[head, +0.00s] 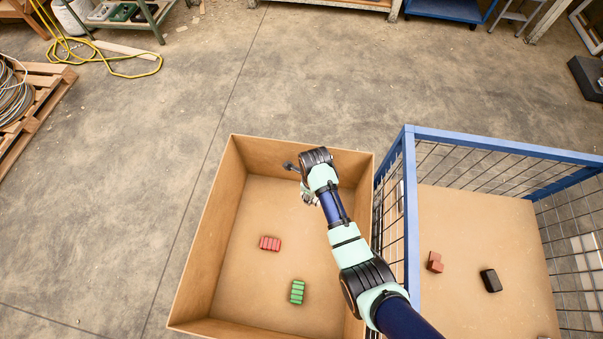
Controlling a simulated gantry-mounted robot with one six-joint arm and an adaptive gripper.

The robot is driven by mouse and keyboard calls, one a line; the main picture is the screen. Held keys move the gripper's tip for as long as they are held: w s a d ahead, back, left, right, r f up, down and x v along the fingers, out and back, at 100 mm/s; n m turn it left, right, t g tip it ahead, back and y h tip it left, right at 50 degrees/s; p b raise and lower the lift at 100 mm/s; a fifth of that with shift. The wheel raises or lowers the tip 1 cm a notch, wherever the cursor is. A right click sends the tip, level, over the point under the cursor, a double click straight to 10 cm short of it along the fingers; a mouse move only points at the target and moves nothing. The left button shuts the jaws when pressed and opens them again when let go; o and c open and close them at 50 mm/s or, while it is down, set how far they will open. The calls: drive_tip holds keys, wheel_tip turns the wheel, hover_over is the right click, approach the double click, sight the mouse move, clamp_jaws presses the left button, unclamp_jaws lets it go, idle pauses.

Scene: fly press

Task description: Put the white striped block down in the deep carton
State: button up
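The deep carton (216,235) is a tall, open brown box in the middle of the head view. A red striped block (270,243) and a green striped block (297,292) lie apart on its floor. My gripper (309,197) is over the far part of the carton, mostly hidden under my wrist. Only a small grey and whitish patch shows there, so I cannot tell whether it is open or shut or holds anything. I cannot make out the white striped block for certain.
A blue-framed mesh cage (411,215) stands close to the carton's right side. In it lie a brown-red block (435,262) and a black block (490,281). My arm crosses the carton's right wall. The carton's left floor area is clear.

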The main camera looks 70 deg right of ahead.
sight(310, 214)
wheel_tip(310, 214, down, 18)
drive_tip(key=b, duration=0.8)
drive_tip(key=shift+f+b, duration=0.15)
drive_tip(key=shift+b, duration=0.15)
drive_tip(key=o, duration=1.2)
wheel_tip(310, 214, up, 12)
drive_tip(key=p, duration=0.6)
drive_tip(key=shift+a+r+p, duration=0.1)
drive_tip(key=shift+r+p, duration=0.1)
drive_tip(key=shift+p, duration=0.2)
